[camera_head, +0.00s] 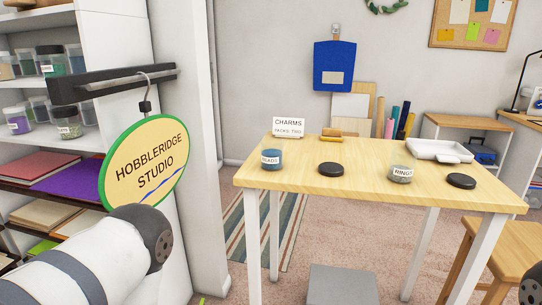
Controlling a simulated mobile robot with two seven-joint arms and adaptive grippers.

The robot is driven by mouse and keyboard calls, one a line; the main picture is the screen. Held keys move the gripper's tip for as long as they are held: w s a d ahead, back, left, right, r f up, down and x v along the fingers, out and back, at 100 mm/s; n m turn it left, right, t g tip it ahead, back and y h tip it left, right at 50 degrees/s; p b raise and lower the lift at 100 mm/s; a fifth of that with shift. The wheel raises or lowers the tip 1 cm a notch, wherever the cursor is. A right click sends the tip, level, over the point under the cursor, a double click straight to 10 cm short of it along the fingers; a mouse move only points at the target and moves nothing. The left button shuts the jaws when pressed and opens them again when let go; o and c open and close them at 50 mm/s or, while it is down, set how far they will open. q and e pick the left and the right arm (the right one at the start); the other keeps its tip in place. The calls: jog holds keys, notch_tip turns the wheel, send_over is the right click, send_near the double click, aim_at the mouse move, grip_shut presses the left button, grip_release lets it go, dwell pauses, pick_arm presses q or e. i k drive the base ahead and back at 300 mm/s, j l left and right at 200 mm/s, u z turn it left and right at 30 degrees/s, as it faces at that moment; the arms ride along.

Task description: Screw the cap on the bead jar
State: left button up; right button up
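The bead jar (271,160) is a clear jar with blue contents and a white "BEADS" label. It stands upright and uncapped at the left of the wooden table. A black round cap (331,169) lies flat on the table to its right. A second black cap (461,181) lies further right, beside a clear jar labelled "RINGS" (402,169). Which cap belongs to which jar cannot be told for sure. Links of my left arm show at the lower left, and a dark bit of my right arm at the right edge. Neither gripper is in view.
On the wooden table (300,184), a "CHARMS" sign (288,126), a small wooden item (332,134) and a white tray (437,150) stand towards the back. A hanging "Hobbleridge Studio" sign (147,165) is close at left. A wooden stool (520,246) and grey box (342,285) stand low in front.

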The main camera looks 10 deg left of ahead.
aim_at(272, 148)
jog(key=i+j, duration=0.9)
jog(key=i, duration=0.15)
